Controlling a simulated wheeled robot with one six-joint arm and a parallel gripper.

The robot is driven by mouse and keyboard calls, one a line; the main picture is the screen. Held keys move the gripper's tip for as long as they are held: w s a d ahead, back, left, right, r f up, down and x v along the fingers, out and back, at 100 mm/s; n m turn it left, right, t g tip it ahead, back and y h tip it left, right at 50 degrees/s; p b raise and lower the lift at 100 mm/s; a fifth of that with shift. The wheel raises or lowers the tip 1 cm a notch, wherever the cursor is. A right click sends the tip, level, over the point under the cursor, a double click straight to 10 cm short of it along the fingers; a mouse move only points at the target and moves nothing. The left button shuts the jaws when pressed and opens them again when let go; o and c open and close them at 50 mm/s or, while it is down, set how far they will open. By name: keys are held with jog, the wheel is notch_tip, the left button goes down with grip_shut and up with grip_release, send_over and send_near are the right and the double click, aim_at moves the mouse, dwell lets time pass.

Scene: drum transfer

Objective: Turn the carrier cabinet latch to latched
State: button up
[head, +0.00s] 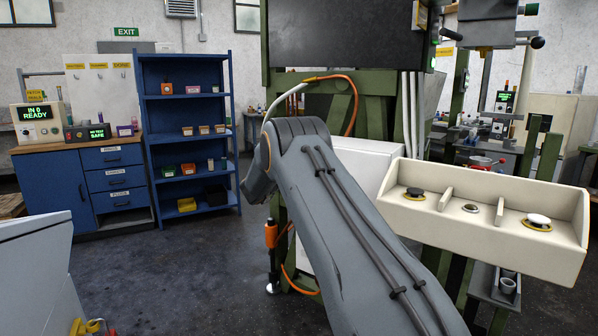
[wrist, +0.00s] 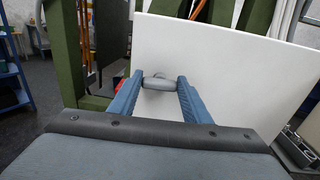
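The carrier cabinet latch (wrist: 160,83) is a small grey rounded handle on a white panel in the wrist view, and its bar lies about level across the picture. My gripper (wrist: 159,84) has its two blue fingers on either side of the latch. The bar fills the gap and its ends seem to touch both fingers. The white cabinet panel (wrist: 230,70) stands right in front of the fingers. In the head view the white cabinet (head: 362,165) shows partly behind my arm, which hides the latch and gripper.
A green frame (wrist: 66,50) stands left of the panel. A cream tray with buttons (head: 480,210) is at the right in the head view. A blue shelf (head: 190,130) and blue workbench (head: 60,185) stand at the left. Dark floor (head: 170,270) between is clear.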

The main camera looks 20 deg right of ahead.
jog(key=shift+c, duration=1.1)
jog(key=shift+n+b, duration=0.3)
jog(key=shift+b, duration=0.05)
jog(key=shift+w+a+f+n+b, duration=0.1)
jog(key=shift+n+b, duration=1)
jog(key=shift+n, duration=1.75)
jog(key=shift+w+a+f+n+b, duration=0.1)
jog(key=shift+n+b, duration=1.05)
jog(key=shift+n, duration=1.75)
jog(key=shift+w+f+n+b, duration=0.1)
jog(key=shift+n+b, duration=1)
jog(key=shift+n, duration=1.75)
jog(key=o, duration=1)
jog(key=shift+o, duration=0.2)
